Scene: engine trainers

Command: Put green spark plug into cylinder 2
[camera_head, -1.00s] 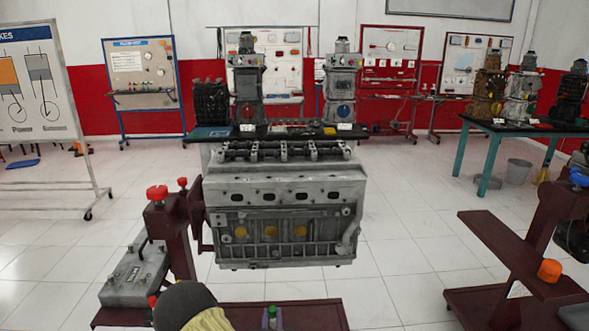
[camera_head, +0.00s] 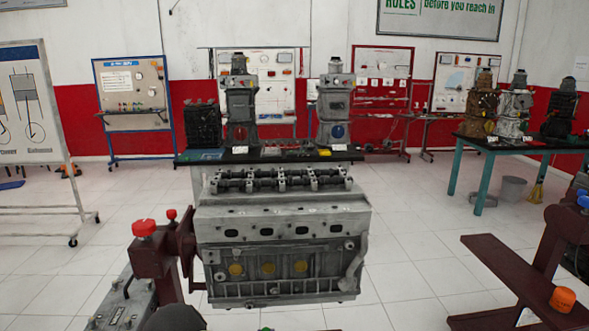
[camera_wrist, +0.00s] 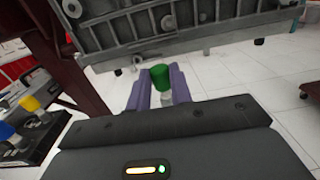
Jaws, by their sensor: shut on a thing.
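My gripper (camera_wrist: 160,90) has purple fingers closed on the green spark plug (camera_wrist: 160,76), which stands between them in the wrist view. Its green end faces up and a pale part shows below it. The grey engine block (camera_head: 280,270) stands in the middle of the head view. A row of dark oval openings runs along its upper side face; I cannot tell which belongs to cylinder 2. In the wrist view the engine's underside edge (camera_wrist: 190,35) fills the top, above and beyond the plug, apart from it. In the head view my gripper is almost wholly below the bottom edge.
A maroon stand with a red knob (camera_head: 144,228) holds the engine's left side. Another maroon stand (camera_head: 520,275) with an orange knob is at the right. In the wrist view, a dark tray (camera_wrist: 30,140) with blue and yellow items lies left. Tiled floor is open between the stands.

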